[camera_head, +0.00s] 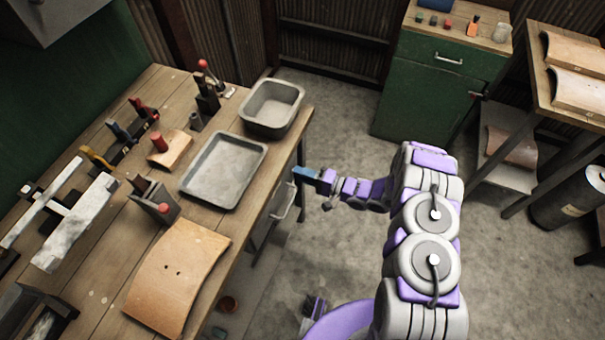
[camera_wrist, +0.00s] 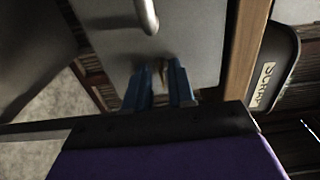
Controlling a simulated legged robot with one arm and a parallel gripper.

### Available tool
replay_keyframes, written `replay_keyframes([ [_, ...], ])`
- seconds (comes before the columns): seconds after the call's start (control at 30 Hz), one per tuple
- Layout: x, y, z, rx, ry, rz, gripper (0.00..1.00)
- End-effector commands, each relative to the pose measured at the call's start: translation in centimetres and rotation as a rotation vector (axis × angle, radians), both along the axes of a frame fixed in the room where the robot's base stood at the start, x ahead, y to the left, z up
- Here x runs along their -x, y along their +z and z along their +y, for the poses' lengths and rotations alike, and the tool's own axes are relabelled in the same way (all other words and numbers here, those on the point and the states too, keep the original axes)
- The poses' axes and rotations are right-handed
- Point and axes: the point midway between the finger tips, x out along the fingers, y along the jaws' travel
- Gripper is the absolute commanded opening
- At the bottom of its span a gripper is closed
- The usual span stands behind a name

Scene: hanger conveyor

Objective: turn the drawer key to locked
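The grey drawer front (camera_wrist: 192,45) under the bench edge fills the middle of the wrist view. Its metal handle (camera_wrist: 147,14) is at the top of that view and also shows in the head view (camera_head: 288,207). A small brownish piece, apparently the drawer key (camera_wrist: 163,72), sticks out from the front, partly hidden by my fingers. My gripper (camera_wrist: 161,85) has its two blue fingers apart, one on each side of the key at their tips. I cannot tell whether they touch it. In the head view, my gripper (camera_head: 304,175) is beside the bench edge, and the key is hidden.
The wooden bench (camera_head: 90,310) carries a shallow tray (camera_head: 222,172), a deep bin (camera_head: 272,106), a curved wooden plate (camera_head: 178,275) and tools. The deep bin, labelled SCRAP, shows at the wrist view's right (camera_wrist: 277,72). A green cabinet (camera_head: 430,95) stands behind; open floor lies between.

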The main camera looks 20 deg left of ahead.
Motion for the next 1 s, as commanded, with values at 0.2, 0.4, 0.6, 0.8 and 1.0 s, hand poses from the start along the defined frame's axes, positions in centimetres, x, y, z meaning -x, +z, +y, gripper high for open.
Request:
replay_keyframes([
  [0.2,0.0,0.0,-0.01,0.0,0.0,0.0,0.02],
  [0.4,-0.01,-0.09,0.01,0.002,0.0,0.001,0.0],
  [0.6,-0.02,-0.17,0.0,0.003,0.0,0.001,0.0],
  [0.8,-0.04,-0.16,-0.04,0.006,0.0,-0.03,0.0],
  [1.0,-0.06,-0.05,-0.04,0.013,0.0,-0.128,0.0],
])
